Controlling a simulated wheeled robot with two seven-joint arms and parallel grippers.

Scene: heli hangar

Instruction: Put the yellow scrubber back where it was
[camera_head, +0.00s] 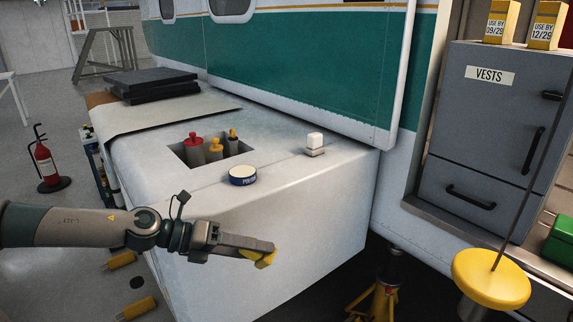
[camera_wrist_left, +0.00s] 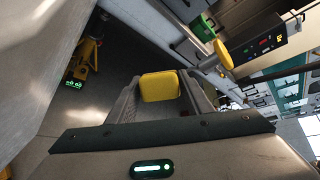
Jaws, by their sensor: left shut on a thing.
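The yellow scrubber (camera_head: 264,260) is between the fingertips of my left gripper (camera_head: 256,250), which is shut on it. The scrubber also shows in the left wrist view (camera_wrist_left: 160,86), a yellow block between the two grey fingers. In the head view my left gripper is in front of the side face of the white ledge (camera_head: 290,195) of the helicopter, below its top edge. My right gripper is in neither view.
On the ledge are a polish tin (camera_head: 243,174), a white block (camera_head: 314,141) and a recess (camera_head: 232,152) with red and yellow-topped bottles. A grey vests cabinet (camera_head: 480,140) and a yellow round-topped stand (camera_head: 491,277) are at right. A fire extinguisher (camera_head: 46,165) stands at left.

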